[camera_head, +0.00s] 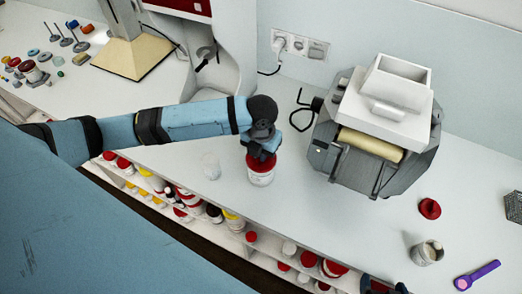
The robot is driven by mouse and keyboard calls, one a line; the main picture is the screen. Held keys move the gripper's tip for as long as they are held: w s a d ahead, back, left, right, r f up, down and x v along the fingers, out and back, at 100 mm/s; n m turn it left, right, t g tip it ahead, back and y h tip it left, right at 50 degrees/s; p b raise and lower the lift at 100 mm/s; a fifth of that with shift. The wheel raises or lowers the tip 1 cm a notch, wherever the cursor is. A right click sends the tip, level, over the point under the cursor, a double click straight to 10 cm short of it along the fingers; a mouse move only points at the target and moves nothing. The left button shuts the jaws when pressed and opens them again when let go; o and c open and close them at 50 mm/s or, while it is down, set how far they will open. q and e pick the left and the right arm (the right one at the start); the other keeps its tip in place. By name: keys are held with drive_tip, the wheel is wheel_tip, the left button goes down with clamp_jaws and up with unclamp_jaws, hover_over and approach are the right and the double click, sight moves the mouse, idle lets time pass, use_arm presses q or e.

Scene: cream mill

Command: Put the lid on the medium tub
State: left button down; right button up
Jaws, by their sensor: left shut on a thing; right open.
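My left gripper (262,153) reaches down from the end of the blue arm and is shut on a red lid (261,166). The lid is at the top of a white tub (261,180) standing on the counter; I cannot tell whether it is fully seated. The gripper hides part of the lid. Another red lid (430,208) lies on the counter at the right. A small open tub (427,252) stands below it. My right gripper (385,287) is only partly in view at the bottom edge, open.
A grey and white mill machine (375,130) stands right of the tub. A clear glass-like container (210,165) stands left of it. A purple scoop (477,275) lies at the lower right. Shelves with several jars run below the counter's front edge. Counter between tub and small tub is clear.

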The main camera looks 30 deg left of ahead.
use_arm(q)
drive_tip(key=shift+f, duration=0.6)
idle(1.6)
drive_tip(key=c, duration=0.7)
unclamp_jaws()
drive_tip(key=shift+o, duration=0.2)
drive_tip(key=shift+r, duration=0.15)
drive_tip(key=shift+r, duration=2.15)
drive_tip(key=shift+c, duration=0.5)
clamp_jaws()
